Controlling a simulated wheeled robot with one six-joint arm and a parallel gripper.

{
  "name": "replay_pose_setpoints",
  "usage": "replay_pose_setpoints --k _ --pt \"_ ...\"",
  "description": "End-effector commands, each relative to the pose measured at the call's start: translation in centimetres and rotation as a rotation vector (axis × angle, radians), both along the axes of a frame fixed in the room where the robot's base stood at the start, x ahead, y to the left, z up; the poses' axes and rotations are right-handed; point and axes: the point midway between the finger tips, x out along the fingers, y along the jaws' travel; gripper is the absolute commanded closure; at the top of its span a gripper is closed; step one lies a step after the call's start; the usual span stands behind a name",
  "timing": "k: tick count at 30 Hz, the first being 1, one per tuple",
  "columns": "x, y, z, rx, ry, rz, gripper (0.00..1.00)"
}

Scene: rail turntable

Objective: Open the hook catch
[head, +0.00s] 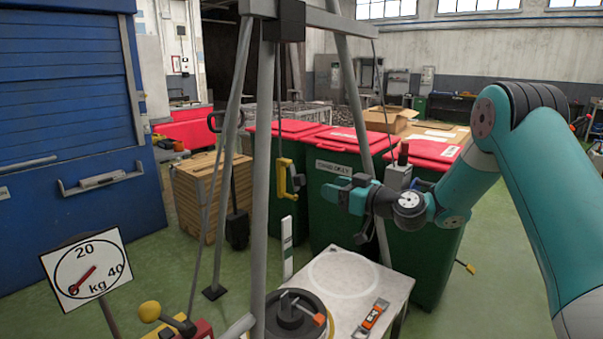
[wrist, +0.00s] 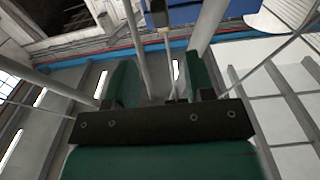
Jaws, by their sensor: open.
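A yellow hook (head: 284,180) hangs on a thin cable under the tripod frame. A small dark part at its right side (head: 298,182) may be the catch; it is too small to tell whether it is open or shut. My gripper (head: 328,199) is to the right of the hook in the head view, with a visible gap between them, at about the hook's lower height. It is open and empty. In the wrist view its two green fingers (wrist: 162,82) stand apart, with a thin rod or cable showing between them. I cannot make out the hook there.
The tripod legs (head: 262,130) stand around the hook. Below are a pale table (head: 390,285), a black round weight (head: 290,318) and an orange tool (head: 372,316). Green bins with red lids (head: 345,165) stand behind. A kg dial (head: 88,268) and yellow-knobbed lever (head: 150,311) are front left.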

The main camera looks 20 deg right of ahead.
Motion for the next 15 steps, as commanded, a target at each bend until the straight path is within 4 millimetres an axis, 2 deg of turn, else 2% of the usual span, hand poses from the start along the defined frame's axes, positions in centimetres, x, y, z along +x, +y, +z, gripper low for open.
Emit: replay_pose_setpoints --k 1,9,15 --pt "1.0 0.9 0.5 -0.001 0.0 0.005 0.51" --pt "5.7 4.4 0.4 -0.001 0.0 0.005 0.51" --pt "8.0 6.0 0.2 -0.001 0.001 0.003 0.51"
